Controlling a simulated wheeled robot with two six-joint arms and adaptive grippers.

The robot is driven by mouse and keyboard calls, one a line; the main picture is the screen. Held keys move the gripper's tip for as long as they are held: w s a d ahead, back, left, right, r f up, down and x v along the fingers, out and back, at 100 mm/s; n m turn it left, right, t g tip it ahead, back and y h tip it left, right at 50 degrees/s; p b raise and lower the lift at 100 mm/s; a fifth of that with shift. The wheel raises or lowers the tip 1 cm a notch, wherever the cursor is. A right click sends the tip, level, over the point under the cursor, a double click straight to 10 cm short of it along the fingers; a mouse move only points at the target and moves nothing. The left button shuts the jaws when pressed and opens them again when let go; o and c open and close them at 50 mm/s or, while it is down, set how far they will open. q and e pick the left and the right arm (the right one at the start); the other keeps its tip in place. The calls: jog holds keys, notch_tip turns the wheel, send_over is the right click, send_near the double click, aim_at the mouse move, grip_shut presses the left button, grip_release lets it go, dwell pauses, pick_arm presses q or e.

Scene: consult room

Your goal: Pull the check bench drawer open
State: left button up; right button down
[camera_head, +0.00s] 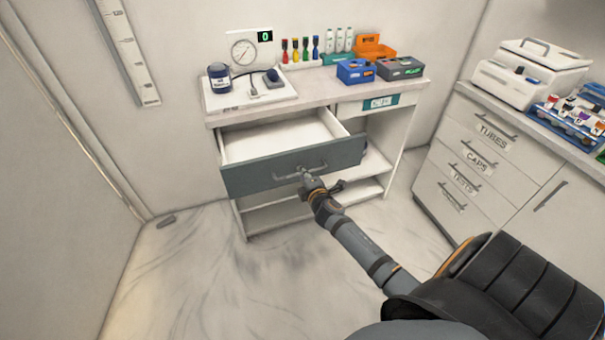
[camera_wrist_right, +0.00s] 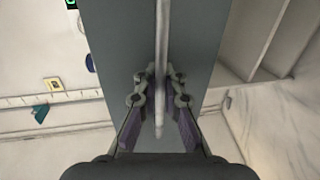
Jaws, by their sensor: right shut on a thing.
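The check bench (camera_head: 314,96) stands against the back wall. Its drawer (camera_head: 246,178), with a dark grey front, is pulled well out, and its white, empty inside shows. A bar handle (camera_head: 286,177) runs across the drawer front. In the right wrist view, the fingers of my right gripper (camera_wrist_right: 158,98) are shut around the handle bar (camera_wrist_right: 161,55), in front of the drawer front (camera_wrist_right: 118,40). My left gripper is in neither view.
Open shelves (camera_head: 340,190) lie below. A cabinet with labelled drawers (camera_head: 478,165) stands at right.

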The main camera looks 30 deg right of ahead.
jog(key=c, duration=2)
grip_release()
jog(key=shift+o, duration=1.2)
jog(key=shift+s, duration=0.15)
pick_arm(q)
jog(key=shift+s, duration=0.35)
pick_arm(e)
jog(key=v, duration=1.1)
jog(key=shift+s, duration=0.35)
jog(key=shift+a+r, duration=0.1)
jog(key=shift+r, duration=0.05)
